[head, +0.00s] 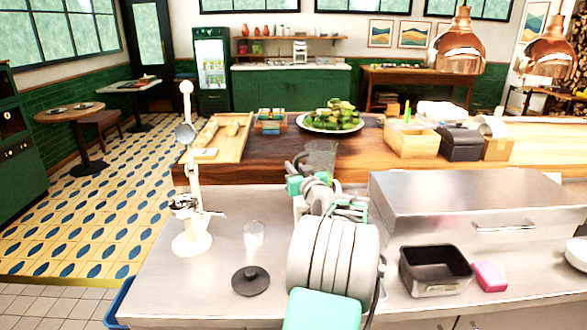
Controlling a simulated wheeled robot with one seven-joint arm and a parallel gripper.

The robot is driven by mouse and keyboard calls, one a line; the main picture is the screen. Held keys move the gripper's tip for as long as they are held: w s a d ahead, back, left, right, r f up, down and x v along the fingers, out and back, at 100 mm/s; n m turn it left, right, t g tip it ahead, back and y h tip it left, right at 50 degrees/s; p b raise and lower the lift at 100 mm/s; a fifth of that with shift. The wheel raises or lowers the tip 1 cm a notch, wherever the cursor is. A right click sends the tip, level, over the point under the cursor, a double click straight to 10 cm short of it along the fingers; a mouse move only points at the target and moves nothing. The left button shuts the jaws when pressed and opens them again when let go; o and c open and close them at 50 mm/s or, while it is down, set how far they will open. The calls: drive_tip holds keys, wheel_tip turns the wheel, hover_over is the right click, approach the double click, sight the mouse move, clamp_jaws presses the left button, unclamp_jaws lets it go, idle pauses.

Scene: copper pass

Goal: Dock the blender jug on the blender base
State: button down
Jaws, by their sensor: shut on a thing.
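My gripper (304,164) is at the middle of the view, above the far side of the steel counter where it meets the wooden counter. It is shut on a see-through grey vessel, which looks like the blender jug (321,154). The jug looks roughly upright, with its lower part hidden by my gripper and wrist. I cannot pick out the blender base; my arm covers the middle of the steel counter. A black round lid-like piece with a knob (251,281) lies on the steel counter at the front, left of my arm.
A tall white lever press (192,240) and a clear cup (253,235) stand left of my arm. A steel box (470,190), a dark bin (436,285) and a pink block (490,275) are right.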

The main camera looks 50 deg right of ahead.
drive_tip(key=shift+f+b, duration=0.45)
drive_tip(key=shift+b, duration=0.2)
drive_tip(key=c, duration=1.7)
unclamp_jaws()
drive_tip(key=b+v, duration=0.7)
drive_tip(key=v, duration=0.4)
drive_tip(key=shift+f, duration=0.1)
